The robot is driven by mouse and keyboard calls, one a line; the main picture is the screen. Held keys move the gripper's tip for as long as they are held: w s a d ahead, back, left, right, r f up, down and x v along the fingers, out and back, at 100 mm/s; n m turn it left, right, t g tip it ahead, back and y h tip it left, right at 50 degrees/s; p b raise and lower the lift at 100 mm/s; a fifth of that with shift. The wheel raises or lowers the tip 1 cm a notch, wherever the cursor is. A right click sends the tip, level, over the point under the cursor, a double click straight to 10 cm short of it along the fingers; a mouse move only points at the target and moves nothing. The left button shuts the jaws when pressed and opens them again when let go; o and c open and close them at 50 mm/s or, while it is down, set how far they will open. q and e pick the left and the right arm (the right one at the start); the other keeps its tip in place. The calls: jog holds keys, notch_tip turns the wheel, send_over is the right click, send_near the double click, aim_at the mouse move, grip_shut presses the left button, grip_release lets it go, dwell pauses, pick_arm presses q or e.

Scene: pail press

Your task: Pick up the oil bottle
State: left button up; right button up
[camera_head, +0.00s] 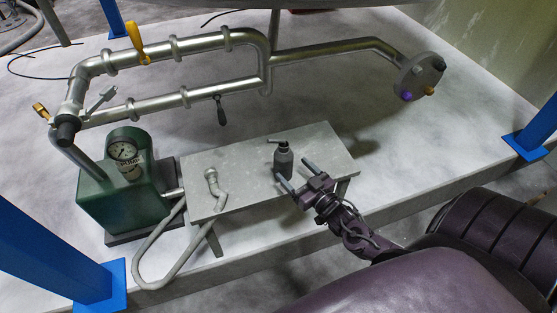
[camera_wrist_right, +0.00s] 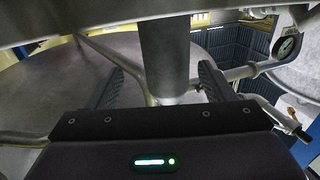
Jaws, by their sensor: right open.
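The oil bottle (camera_head: 283,161) is a small dark grey bottle with a black spout on top. It stands upright on the pale grey bench in the head view. My right gripper (camera_head: 299,176) is at the bench's front right, its two fingers apart and pointing toward the bottle. The bottle looks just beyond the fingertips, with no clear contact. In the right wrist view the open fingers of my right gripper (camera_wrist_right: 162,88) flank a grey upright cylinder (camera_wrist_right: 165,60); I cannot tell whether that is the bottle. My left gripper is not in view.
The bench (camera_head: 335,150) also holds a bent hose nozzle (camera_head: 214,188) left of the bottle. A green pump (camera_head: 124,200) with a gauge stands left of it. Steel pipes (camera_head: 210,92) with valve handles run behind. Blue posts (camera_head: 50,255) stand at the sides.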

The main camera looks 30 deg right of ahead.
aim_at(280, 158)
jog(key=w, duration=0.4)
jog(key=w+a, duration=0.1)
jog(key=w, duration=0.1)
jog(key=shift+w+a, duration=0.1)
jog(key=shift+w, duration=0.3)
jog(key=shift+c, duration=0.5)
jog(key=c, duration=0.9)
jog(key=shift+r, duration=0.1)
jog(key=shift+c, duration=1)
jog(key=shift+r, duration=0.1)
